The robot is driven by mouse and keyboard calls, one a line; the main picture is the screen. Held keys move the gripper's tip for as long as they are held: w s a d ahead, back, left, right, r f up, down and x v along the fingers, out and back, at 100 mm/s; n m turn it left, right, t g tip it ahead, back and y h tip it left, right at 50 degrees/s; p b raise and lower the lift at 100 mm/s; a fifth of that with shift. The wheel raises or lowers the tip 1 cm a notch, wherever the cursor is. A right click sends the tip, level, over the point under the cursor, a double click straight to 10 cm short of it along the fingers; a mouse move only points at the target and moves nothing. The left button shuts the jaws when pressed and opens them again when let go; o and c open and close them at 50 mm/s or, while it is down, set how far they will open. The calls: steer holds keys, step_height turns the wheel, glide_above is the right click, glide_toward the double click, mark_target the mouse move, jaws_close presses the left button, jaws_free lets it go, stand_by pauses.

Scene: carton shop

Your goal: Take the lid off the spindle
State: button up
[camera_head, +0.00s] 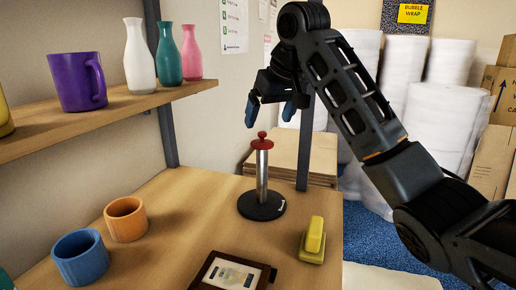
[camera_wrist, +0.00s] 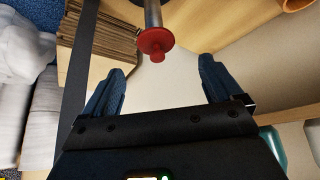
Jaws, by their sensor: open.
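A red lid with a small knob (camera_head: 262,141) sits on top of the upright metal spindle (camera_head: 262,176). The spindle stands on a round black base (camera_head: 262,206) on the wooden table. My gripper (camera_head: 268,108) is above the lid in the head view, its two blue fingers apart and empty. In the wrist view the red lid (camera_wrist: 154,42) lies beyond the gap between the open fingertips (camera_wrist: 163,77), a little toward the left finger and not touched. The spindle shaft (camera_wrist: 153,14) runs up from it to the top edge of the picture.
A yellow block-shaped thing (camera_head: 313,240) and a dark-framed panel (camera_head: 232,272) lie in front of the spindle. Orange (camera_head: 126,219) and blue (camera_head: 80,257) cups stand left. A shelf (camera_head: 95,122) holds a purple mug and vases. A dark post (camera_head: 306,142) rises just right of the spindle.

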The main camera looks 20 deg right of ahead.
mark_target(264, 134)
steer(key=x, duration=0.7)
steer(key=shift+w+d+f+p, duration=0.2)
steer(key=shift+d+f+p, duration=0.1)
steer(key=shift+p, duration=0.1)
steer(key=shift+r, duration=0.1)
steer(key=c, duration=1.1)
steer(key=shift+r, duration=0.1)
